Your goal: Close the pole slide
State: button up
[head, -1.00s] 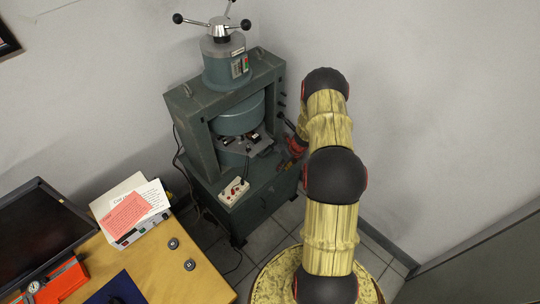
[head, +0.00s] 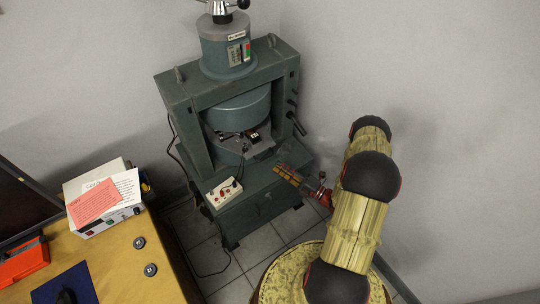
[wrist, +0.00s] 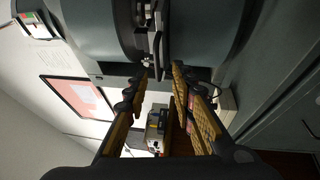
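The green-grey magnet machine (head: 222,92) stands against the wall, with a round upper pole (head: 240,112) hanging above its gap. A grey plate with small dark and metal fittings (head: 240,141) lies in the gap; I cannot tell for certain which part is the pole slide. My gripper (head: 283,172) is in front of the machine's right side, apart from those fittings. In the wrist view my gripper (wrist: 164,68) is open, its two yellow-padded fingers apart with nothing between them. A metal bar-like fitting (wrist: 156,42) shows beyond the fingertips, beside the round poles.
A white switch box (head: 223,191) sits on the machine's front ledge. Dark levers (head: 296,122) stick out from its right side. A wooden desk (head: 125,262) with an instrument and papers stands at left. Tiled floor lies between desk and machine.

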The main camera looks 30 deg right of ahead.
jog(key=b+x, duration=0.1)
jog(key=x, duration=0.7)
jog(key=shift+s+r, duration=0.1)
jog(key=shift+r, duration=0.05)
jog(key=shift+c, duration=1.3)
jog(key=c, duration=0.4)
jog(key=shift+d+r, duration=0.1)
jog(key=shift+r, duration=0.05)
grip_shut()
